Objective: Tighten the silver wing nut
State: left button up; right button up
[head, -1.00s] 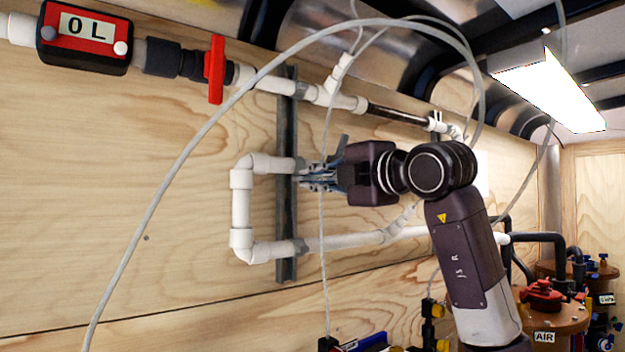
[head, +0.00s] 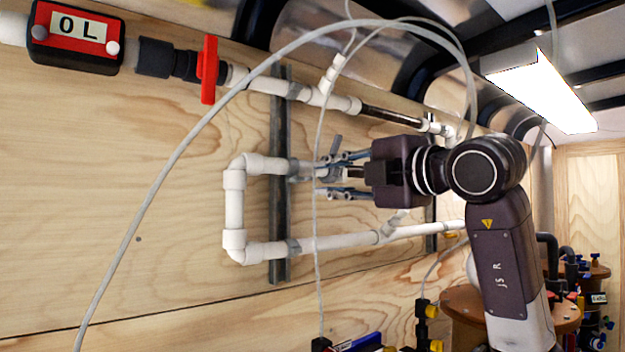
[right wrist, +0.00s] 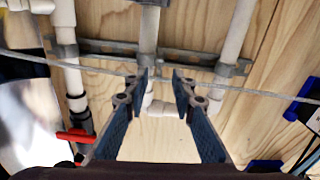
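I cannot clearly make out the silver wing nut. A flat grey piece (head: 337,145) stands up beside my right gripper in the head view; I cannot tell whether it is one of the nut's wings. My right gripper (head: 324,176) is open and empty, its blue-grey fingers spread at the right of the upper arm of the white U-shaped pipe (head: 234,205). In the right wrist view the gripper (right wrist: 160,84) has its fingertips apart, with the white pipe (right wrist: 149,32) beyond the gap. My left gripper is out of view.
A dark metal strut (head: 278,220) holds the pipes to the wooden wall. A thin grey hose (head: 317,230) hangs close to my right gripper. A red valve handle (head: 209,70) is at the upper left. Brown tanks (head: 462,300) stand at the lower right.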

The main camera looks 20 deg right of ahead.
jog(key=v, duration=0.5)
jog(key=shift+s+d, duration=0.1)
jog(key=shift+s, duration=0.2)
